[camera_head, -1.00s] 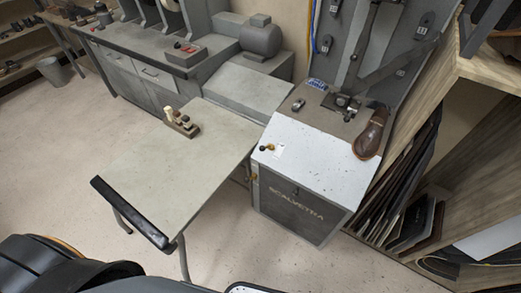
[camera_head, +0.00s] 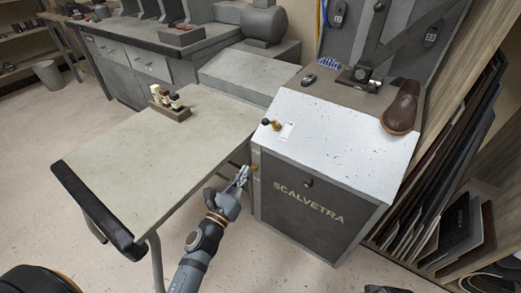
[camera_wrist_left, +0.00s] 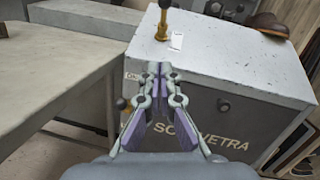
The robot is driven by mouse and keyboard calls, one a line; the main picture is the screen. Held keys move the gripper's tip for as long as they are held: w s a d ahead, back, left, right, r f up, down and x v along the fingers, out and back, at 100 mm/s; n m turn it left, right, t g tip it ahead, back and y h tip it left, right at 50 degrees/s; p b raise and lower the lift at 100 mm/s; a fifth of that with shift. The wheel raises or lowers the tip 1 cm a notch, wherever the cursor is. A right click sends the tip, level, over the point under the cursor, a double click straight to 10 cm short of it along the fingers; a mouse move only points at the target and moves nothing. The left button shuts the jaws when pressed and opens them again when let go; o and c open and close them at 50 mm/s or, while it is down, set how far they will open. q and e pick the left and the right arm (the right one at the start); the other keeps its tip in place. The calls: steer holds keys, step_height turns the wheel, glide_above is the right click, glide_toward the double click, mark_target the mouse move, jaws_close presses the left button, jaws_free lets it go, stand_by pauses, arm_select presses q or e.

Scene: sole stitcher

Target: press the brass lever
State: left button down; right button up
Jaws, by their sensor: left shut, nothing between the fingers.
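The brass lever (camera_head: 275,125) with a black ball knob stands on the white sloping top of the stitcher cabinet, near its left edge. It also shows in the left wrist view (camera_wrist_left: 162,29), upright beyond my fingertips. A white label lies beside its base. My left gripper (camera_head: 243,173) is shut and empty, in front of the cabinet's left edge and below the level of the top. In the left wrist view its closed fingertips (camera_wrist_left: 157,70) appear below the lever, apart from it. My right gripper is not in view.
The grey SCALVETRA cabinet (camera_head: 320,205) has a brown shoe (camera_head: 401,107) at its back right. A grey table (camera_head: 150,165) stands to the left with a small wooden block holder (camera_head: 169,105). Leaning sheets (camera_head: 455,170) fill the right side. Floor shows between table and cabinet.

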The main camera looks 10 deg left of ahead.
arm_select(q)
steer(key=shift+d+r+m, duration=0.1)
steer(key=shift+r+m, duration=0.4)
steer(key=shift+r, duration=0.1)
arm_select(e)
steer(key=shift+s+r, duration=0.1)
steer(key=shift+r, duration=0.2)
arm_select(q)
steer(key=p, duration=0.3)
glide_toward(270, 123)
step_height(270, 123, down, 2)
steer(key=w, duration=0.2)
steer(key=shift+w+d+r+p, duration=0.1)
steer(key=shift+w+r+p, duration=0.95)
steer(key=shift+w+r, duration=0.1)
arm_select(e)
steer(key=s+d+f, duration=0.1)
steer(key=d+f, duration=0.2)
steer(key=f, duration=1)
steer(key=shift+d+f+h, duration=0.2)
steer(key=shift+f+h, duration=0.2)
